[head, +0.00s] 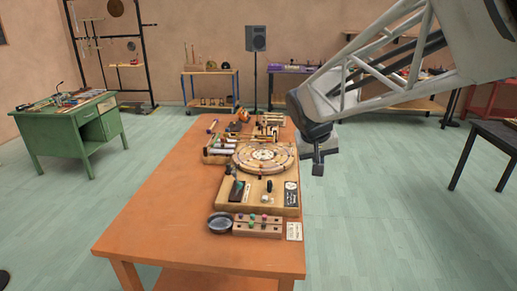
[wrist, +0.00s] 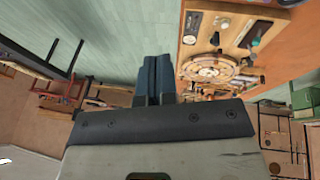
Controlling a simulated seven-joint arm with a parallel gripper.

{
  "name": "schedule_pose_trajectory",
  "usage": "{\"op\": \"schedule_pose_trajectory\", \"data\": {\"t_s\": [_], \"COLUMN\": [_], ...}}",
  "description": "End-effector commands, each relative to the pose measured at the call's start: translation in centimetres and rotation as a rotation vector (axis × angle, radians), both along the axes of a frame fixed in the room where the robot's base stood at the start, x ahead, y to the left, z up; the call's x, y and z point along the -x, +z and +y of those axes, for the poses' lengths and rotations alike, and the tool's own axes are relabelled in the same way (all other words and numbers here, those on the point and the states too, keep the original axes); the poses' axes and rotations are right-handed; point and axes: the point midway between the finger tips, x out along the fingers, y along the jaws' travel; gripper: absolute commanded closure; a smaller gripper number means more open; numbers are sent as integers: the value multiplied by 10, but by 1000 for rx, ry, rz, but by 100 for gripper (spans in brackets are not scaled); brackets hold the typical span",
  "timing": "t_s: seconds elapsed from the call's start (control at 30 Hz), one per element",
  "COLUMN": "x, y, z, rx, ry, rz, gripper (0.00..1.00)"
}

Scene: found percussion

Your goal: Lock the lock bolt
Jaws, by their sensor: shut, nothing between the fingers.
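I cannot make out the lock bolt for certain in either view. A wooden board (head: 282,207) near the front of the orange table carries small fittings, among them a black knob (head: 269,186), a dark slanted piece and a pale label; the bolt may be one of these. The board also shows at the upper right of the wrist view (wrist: 225,28), tilted. My gripper (head: 318,168) hangs off the table's right edge, to the right of the board and apart from it. Its dark blue fingers (wrist: 153,76) are shut together and empty.
The orange table (head: 165,215) is bare along its left side and front. A round wooden disc (head: 264,157) sits behind the board. A dark bowl (head: 220,221) and a small block with coloured pegs (head: 257,228) lie in front. Mallets and other instruments fill the far end.

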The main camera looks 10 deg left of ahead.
Motion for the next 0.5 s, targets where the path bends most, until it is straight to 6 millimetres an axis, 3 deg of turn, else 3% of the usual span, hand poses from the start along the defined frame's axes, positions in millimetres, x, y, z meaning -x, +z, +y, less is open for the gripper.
{"op": "schedule_pose_trajectory", "data": {"t_s": [0.5], "x": [-96], "y": [-19], "z": [71], "rx": [58], "ry": [64], "rz": [-42], "gripper": [100]}}
